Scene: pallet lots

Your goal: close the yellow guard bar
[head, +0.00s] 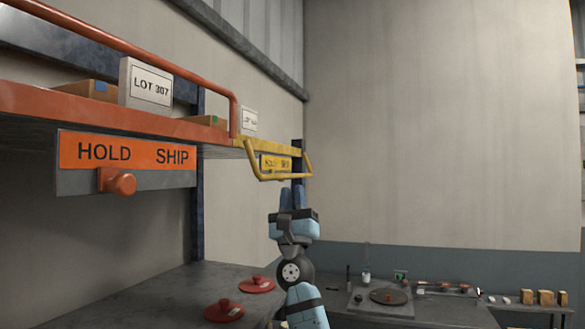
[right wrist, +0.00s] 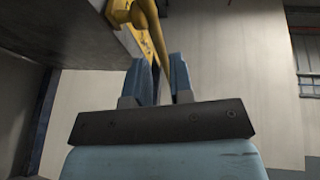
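The yellow guard bar (head: 285,178) hangs low in front of the yellow shelf section (head: 262,146), its long rail below the shelf edge. My right gripper (head: 292,190) points upward just under the bar's right part. In the right wrist view the yellow bar (right wrist: 150,25) runs down from the top into the gap between the two blue fingers (right wrist: 160,80). The fingers stand apart; I cannot tell whether they touch the bar. My left gripper is not in view.
An orange guard bar (head: 150,52) stands raised over the orange shelf (head: 60,108), left of the yellow section. A HOLD SHIP panel (head: 125,152) with an orange knob hangs below. Red lidded items (head: 224,311) lie on the grey table (head: 165,297) below.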

